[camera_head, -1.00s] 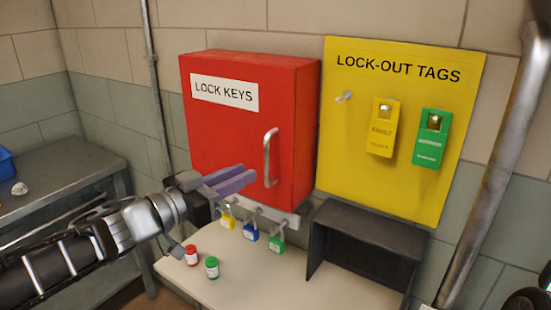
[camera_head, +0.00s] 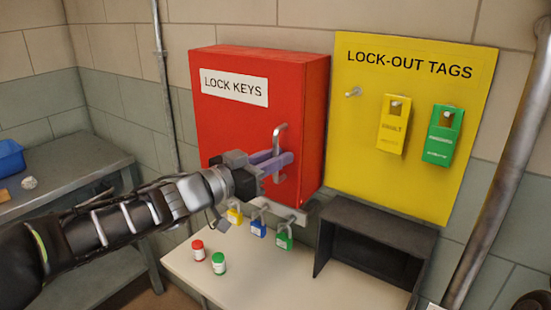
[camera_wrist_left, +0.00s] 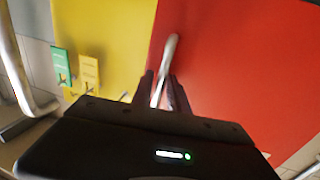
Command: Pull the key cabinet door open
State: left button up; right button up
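The red key cabinet (camera_head: 262,75), labelled LOCK KEYS, hangs on the wall in the head view, and its door looks shut. The door has a vertical metal handle (camera_head: 280,130). My left gripper (camera_head: 284,161) is at the handle, its purple fingers reaching the handle's middle and hiding part of it. In the left wrist view, the handle (camera_wrist_left: 171,48) runs between the two dark fingers (camera_wrist_left: 161,82), which stand apart on either side of it. I cannot tell whether either finger touches it. My right gripper is not in view.
A yellow LOCK-OUT TAGS board (camera_head: 415,130) is right of the cabinet. Below hang several padlocks (camera_head: 258,228). A dark open box (camera_head: 370,245) and two small jars (camera_head: 218,263) stand on the pale table (camera_head: 270,285). A grey bench (camera_head: 75,170) is at left.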

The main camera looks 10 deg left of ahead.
pick_arm(q)
grip_shut()
dwell(1.4)
